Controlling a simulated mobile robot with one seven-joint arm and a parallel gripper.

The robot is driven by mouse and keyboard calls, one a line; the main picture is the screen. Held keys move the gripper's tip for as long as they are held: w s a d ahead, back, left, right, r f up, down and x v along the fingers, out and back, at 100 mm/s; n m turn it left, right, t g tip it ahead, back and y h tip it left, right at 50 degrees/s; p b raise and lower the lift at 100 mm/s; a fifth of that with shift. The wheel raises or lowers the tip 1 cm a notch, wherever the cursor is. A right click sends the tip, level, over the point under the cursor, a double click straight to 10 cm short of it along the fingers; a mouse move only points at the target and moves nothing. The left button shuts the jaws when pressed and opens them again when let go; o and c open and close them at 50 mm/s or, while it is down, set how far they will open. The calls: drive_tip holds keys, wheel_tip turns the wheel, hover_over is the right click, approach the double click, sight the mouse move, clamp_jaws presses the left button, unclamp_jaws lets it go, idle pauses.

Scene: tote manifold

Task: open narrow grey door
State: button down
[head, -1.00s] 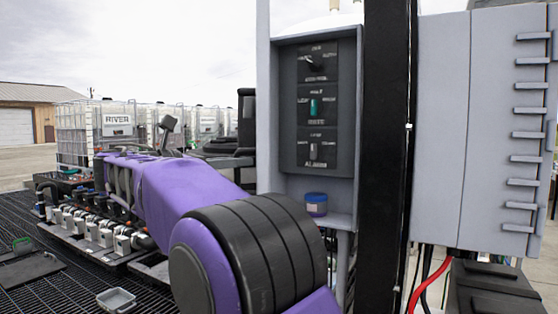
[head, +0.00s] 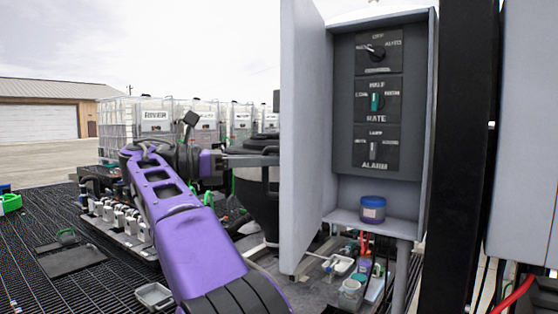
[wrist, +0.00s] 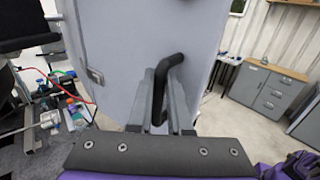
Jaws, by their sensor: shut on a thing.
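The narrow grey door (head: 303,150) stands open at the left side of the grey cabinet in the head view, its inner face towards me. In the wrist view the door's outer face (wrist: 125,40) fills the middle. My gripper (wrist: 162,100) is shut on the bent black handle (wrist: 170,65) of this door.
The open cabinet (head: 432,120) shows a dark switch panel (head: 378,100) and a blue-lidded jar (head: 373,209). A black post (head: 465,150) stands to its right. Small containers (head: 352,285) lie below. The wrist view shows grey drawers (wrist: 265,90) at right.

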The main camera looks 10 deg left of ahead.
drive_tip(key=shift+w+r, duration=0.1)
drive_tip(key=shift+w, duration=0.05)
idle(0.3)
drive_tip(key=c, duration=1)
unclamp_jaws()
drive_tip(key=shift+o, duration=0.8)
drive_tip(key=shift+w, duration=0.1)
drive_tip(key=shift+d, duration=0.1)
